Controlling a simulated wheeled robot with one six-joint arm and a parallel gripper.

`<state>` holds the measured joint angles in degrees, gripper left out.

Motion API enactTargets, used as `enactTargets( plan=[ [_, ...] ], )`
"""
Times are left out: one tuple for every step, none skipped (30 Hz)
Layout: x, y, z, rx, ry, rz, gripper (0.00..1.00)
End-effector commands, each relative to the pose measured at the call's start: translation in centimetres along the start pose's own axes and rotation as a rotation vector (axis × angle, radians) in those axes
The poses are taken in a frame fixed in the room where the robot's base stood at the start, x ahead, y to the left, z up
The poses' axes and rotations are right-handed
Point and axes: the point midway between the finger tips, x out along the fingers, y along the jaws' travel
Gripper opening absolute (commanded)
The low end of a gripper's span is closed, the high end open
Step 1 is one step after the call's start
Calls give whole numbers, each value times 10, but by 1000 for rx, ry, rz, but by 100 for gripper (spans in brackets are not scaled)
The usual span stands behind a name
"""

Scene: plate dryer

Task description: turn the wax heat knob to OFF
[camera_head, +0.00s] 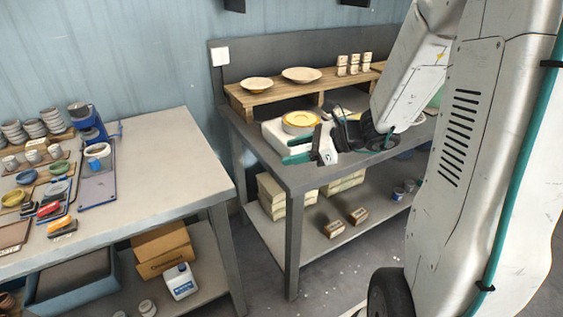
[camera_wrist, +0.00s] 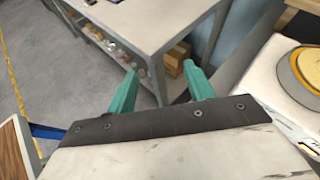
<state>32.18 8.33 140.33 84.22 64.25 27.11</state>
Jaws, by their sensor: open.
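The wax heater is a white box (camera_head: 276,138) with a round yellow wax pot (camera_head: 300,119) on top, on the near left part of the dark workbench. My gripper (camera_head: 288,150), with green fingers, is in front of the box and covers part of its front. In the wrist view, the box (camera_wrist: 265,72) and the pot (camera_wrist: 312,68) are at the right edge, and my gripper (camera_wrist: 160,74) has its fingers apart with nothing between them. I cannot make out the heat knob or its setting in either view.
A wooden riser (camera_head: 270,98) with two plates and small cups stands behind the heater. A light table (camera_head: 165,160) with bowls and tools is at the left, across a floor gap. Boxes and cans lie on the lower shelf (camera_head: 325,240) of the workbench.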

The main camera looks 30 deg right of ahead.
Motion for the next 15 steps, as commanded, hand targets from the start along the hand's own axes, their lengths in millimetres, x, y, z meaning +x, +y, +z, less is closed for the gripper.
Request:
enactTargets(
  plan=[
    [1, 9, 8, -50, 7, 31, 52],
    [1, 14, 12, -78, 11, 49, 52],
    [2, 20, 16, -114, 18, 73, 52],
    [2, 26, 20, -142, 23, 93, 52],
    [2, 31, 23, -170, 27, 110, 52],
    [2, 38, 27, -206, 34, 134, 52],
    [1, 43, 30, -234, 39, 153, 52],
    [1, 48, 33, -261, 43, 171, 52],
    [1, 55, 36, -297, 50, 195, 52],
    [0, 60, 39, -328, 55, 214, 52],
    [0, 66, 41, -358, 60, 234, 52],
    [-1, 72, 44, -395, 67, 258, 52],
    [-2, 77, 46, -421, 72, 275, 52],
    [-3, 81, 48, -447, 77, 291, 52],
    [-4, 86, 50, -477, 82, 310, 52]
  ],
)
